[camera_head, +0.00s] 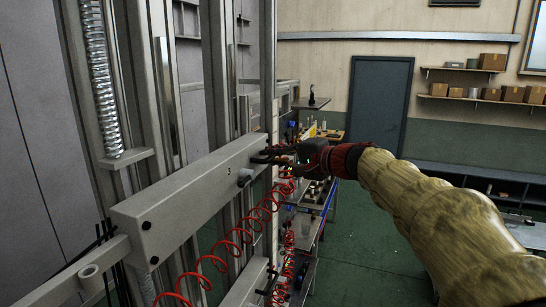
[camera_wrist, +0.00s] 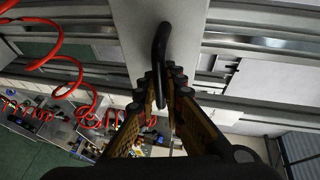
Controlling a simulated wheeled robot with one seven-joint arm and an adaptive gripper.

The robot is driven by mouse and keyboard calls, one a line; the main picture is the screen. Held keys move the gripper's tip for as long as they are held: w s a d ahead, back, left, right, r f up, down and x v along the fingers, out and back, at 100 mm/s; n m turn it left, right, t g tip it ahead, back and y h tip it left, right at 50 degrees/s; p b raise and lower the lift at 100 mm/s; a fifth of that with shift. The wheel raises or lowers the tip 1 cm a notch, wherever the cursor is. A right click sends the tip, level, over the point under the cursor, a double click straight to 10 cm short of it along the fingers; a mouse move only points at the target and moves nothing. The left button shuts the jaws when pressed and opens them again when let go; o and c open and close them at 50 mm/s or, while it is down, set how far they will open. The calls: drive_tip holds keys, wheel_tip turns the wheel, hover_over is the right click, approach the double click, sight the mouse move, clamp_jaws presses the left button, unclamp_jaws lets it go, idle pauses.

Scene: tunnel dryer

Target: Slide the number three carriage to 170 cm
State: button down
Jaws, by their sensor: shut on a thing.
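The number three carriage (camera_head: 190,197) is a long light-grey beam marked "3" in the head view. My gripper (camera_head: 270,156) is at the carriage's far right end. In the wrist view the carriage (camera_wrist: 140,25) is a pale plate with a black bar handle (camera_wrist: 160,45). My gripper's fingers (camera_wrist: 165,95) are closed around the lower part of that handle. The scale and its 170 cm mark cannot be read in either view.
Upright grey rails (camera_head: 217,70) stand behind the carriage. A coiled red hose (camera_head: 232,245) hangs in front. Another carriage (camera_head: 245,285) is lower down. A cluttered workbench (camera_head: 318,195) stands beyond. The green floor (camera_head: 365,245) is open to the right, towards a dark door (camera_head: 378,100).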

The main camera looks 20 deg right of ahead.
drive_tip(key=shift+f, duration=0.15)
idle(0.4)
wheel_tip(320, 180, down, 6)
drive_tip(key=b, duration=0.7)
drive_tip(key=shift+b, duration=0.35)
drive_tip(key=shift+r, duration=0.3)
drive_tip(key=c, duration=2.2)
unclamp_jaws()
drive_tip(key=shift+r, duration=0.1)
drive_tip(key=v, duration=1.2)
drive_tip(key=shift+r, duration=0.1)
